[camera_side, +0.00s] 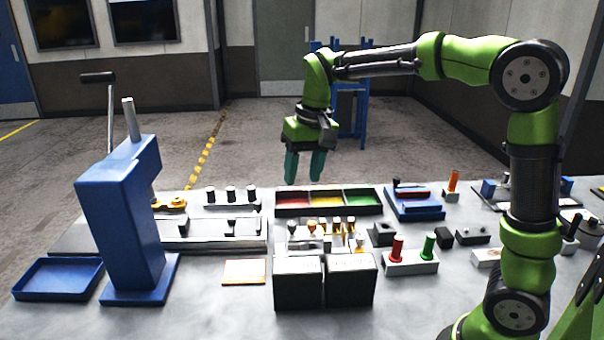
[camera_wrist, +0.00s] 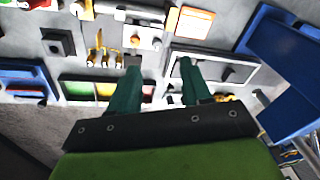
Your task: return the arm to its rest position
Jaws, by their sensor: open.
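My gripper (camera_side: 303,168) hangs from my green arm in the side view, fingers pointing down. It is above the back edge of the table, over the rear of the tray with red, yellow and green compartments (camera_side: 328,210). Its two teal fingers are apart with nothing between them. The fingers appear clear of the tray.
A blue press (camera_side: 122,225) stands at the left beside a blue tray (camera_side: 58,279). Two black boxes (camera_side: 299,284) stand at the front. Red and green pegs (camera_side: 397,249) stand upright at the right. The space above the table around my gripper is free.

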